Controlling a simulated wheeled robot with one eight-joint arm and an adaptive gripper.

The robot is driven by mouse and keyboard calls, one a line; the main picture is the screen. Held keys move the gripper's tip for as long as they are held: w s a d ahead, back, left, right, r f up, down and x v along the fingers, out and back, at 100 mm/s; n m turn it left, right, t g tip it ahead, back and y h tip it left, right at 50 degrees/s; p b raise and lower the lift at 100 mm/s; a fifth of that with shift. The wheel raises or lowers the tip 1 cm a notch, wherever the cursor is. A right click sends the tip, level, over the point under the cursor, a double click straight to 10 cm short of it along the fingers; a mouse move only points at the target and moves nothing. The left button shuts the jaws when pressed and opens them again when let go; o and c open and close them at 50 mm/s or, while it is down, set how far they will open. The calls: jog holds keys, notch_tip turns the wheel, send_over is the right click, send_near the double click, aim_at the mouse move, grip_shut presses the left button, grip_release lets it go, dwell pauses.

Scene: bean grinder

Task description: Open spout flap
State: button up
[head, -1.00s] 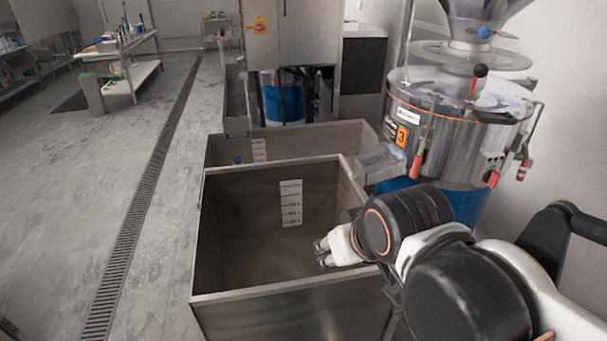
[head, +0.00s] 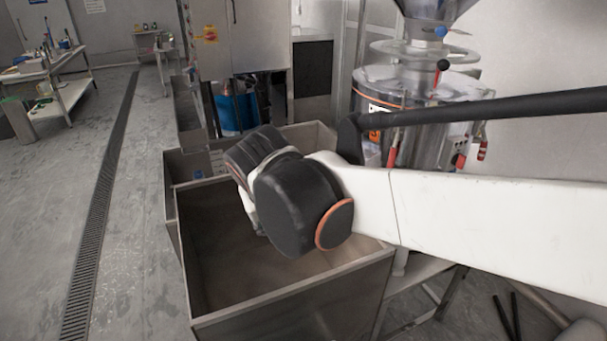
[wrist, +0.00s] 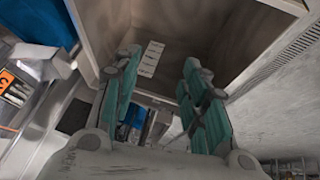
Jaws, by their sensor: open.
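The steel bean grinder (head: 425,150) stands at the right in the head view, partly covered by my arm. The spout area on its left side is hidden there behind my arm. In the wrist view, a grey metal part (wrist: 52,68), perhaps the spout, shows at the left near an orange label (wrist: 8,78); I cannot tell the flap's state. My gripper (wrist: 160,62) is open and empty, with its two green-grey fingers apart in front of a steel bin.
An open steel bin (head: 300,305) stands below my arm, with a second bin (head: 308,135) behind it. A steel cabinet (head: 245,40) stands at the back, with a blue drum (head: 228,115) under it.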

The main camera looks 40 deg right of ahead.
jog(key=w+d+f+m+g+h, duration=0.2)
jog(key=w+d+m+g+h, duration=0.2)
jog(key=w+d+m+h, duration=0.7)
jog(key=w+d+f+m+g+h+b, duration=0.1)
jog(key=w+d+f+m+g+h, duration=0.2)
jog(key=w+d+f+m+g, duration=0.35)
jog(key=d+f+t+b, duration=0.1)
jog(key=d+f+b, duration=0.1)
jog(key=d, duration=0.9)
jog(key=shift+s+f+b, duration=0.2)
jog(key=shift+s+b, duration=0.05)
jog(key=shift+b, duration=0.4)
jog(key=shift+t, duration=0.25)
grip_shut()
